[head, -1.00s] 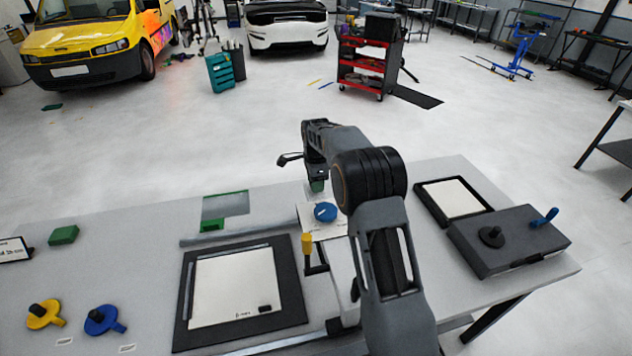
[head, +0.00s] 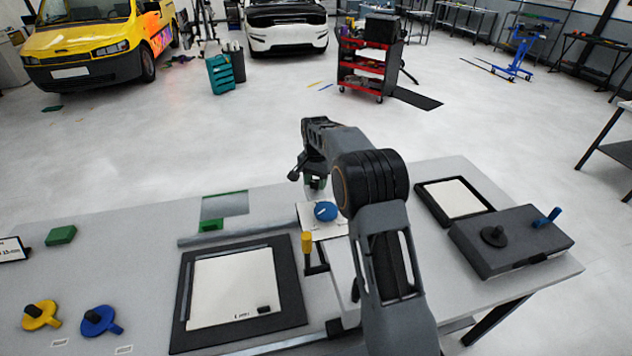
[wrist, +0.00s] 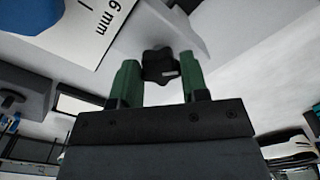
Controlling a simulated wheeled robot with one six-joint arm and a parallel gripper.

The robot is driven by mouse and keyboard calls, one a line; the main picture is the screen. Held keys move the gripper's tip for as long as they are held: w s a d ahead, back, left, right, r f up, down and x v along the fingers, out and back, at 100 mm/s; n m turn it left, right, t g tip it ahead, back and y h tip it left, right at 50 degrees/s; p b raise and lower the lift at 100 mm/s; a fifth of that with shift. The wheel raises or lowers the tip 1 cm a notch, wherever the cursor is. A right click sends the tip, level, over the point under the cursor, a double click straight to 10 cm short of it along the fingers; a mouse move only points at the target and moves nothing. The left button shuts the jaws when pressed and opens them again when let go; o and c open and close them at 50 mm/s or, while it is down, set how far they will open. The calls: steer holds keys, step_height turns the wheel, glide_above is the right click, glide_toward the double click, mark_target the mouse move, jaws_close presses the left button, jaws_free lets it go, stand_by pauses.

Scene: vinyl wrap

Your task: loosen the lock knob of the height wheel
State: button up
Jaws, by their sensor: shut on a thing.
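The lock knob (wrist: 160,66) is black and lobed, with a small pale mark, and shows in the wrist view between my two green fingertips. My gripper (wrist: 160,80) is shut on it. In the head view my gripper (head: 316,183) is at the far edge of the table, just behind the blue height wheel (head: 325,211); the knob is hidden there. A blue round part, probably the same wheel, shows at the upper left of the wrist view (wrist: 38,14), beside a white plate marked "6 mm" (wrist: 95,28).
A yellow-topped lever (head: 307,243) stands close in front of the wheel. A black-framed panel (head: 240,290) lies to the left, with yellow (head: 40,315) and blue (head: 100,320) knobs beyond. A dark grey box (head: 510,240) stands to the right.

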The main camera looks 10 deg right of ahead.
mark_target(316, 182)
steer(key=n, duration=1.3)
steer(key=shift+r+n, duration=0.1)
steer(key=shift+n, duration=0.3)
stand_by(0.4)
steer(key=o, duration=0.9)
steer(key=shift+b, duration=0.3)
step_height(316, 182, up, 14)
steer(key=shift+f+b, duration=0.15)
steer(key=shift+b, duration=0.25)
